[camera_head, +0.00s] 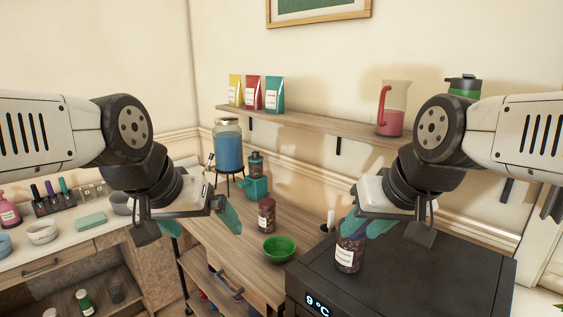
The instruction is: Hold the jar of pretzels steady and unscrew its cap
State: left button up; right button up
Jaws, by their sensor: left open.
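A dark jar with a pale label (349,253) stands upright on the black appliance, below my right gripper. A smaller dark jar with a reddish cap (267,216) stands on the wooden table. The labels are too small to read, so I cannot tell which jar holds pretzels. My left gripper (200,223) is open and empty, left of the smaller jar and apart from it. My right gripper (366,226) has its teal fingers at the top of the larger jar and hides its cap; I cannot tell whether they grip it.
A green bowl (279,248) sits beside the smaller jar. A blue-filled jar dispenser (228,148) and a teal grinder (256,180) stand behind. The black appliance (440,270) fills the lower right. A wall shelf (300,122) holds bags and a red-handled jug (392,108).

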aim_at(267, 224)
jog(key=j+z, duration=0.15)
jog(key=z, duration=0.3)
jog(key=i+j+z, duration=0.1)
jog(key=j+z, duration=0.15)
jog(key=z, duration=0.15)
jog(key=j+z, duration=0.15)
jog(key=z, duration=0.3)
jog(key=j+z, duration=0.15)
jog(key=j, duration=0.25)
jog(key=k+j+z, duration=0.1)
jog(key=j, duration=0.25)
jog(key=k+j+z, duration=0.15)
jog(key=j, duration=0.25)
jog(key=k+j+z, duration=0.1)
jog(key=j, duration=0.25)
jog(key=k+j+z, duration=0.15)
jog(key=j, duration=0.2)
jog(key=k+j+z, duration=0.15)
jog(key=j, duration=0.2)
jog(key=k+j, duration=0.1)
jog(key=j, duration=1.3)
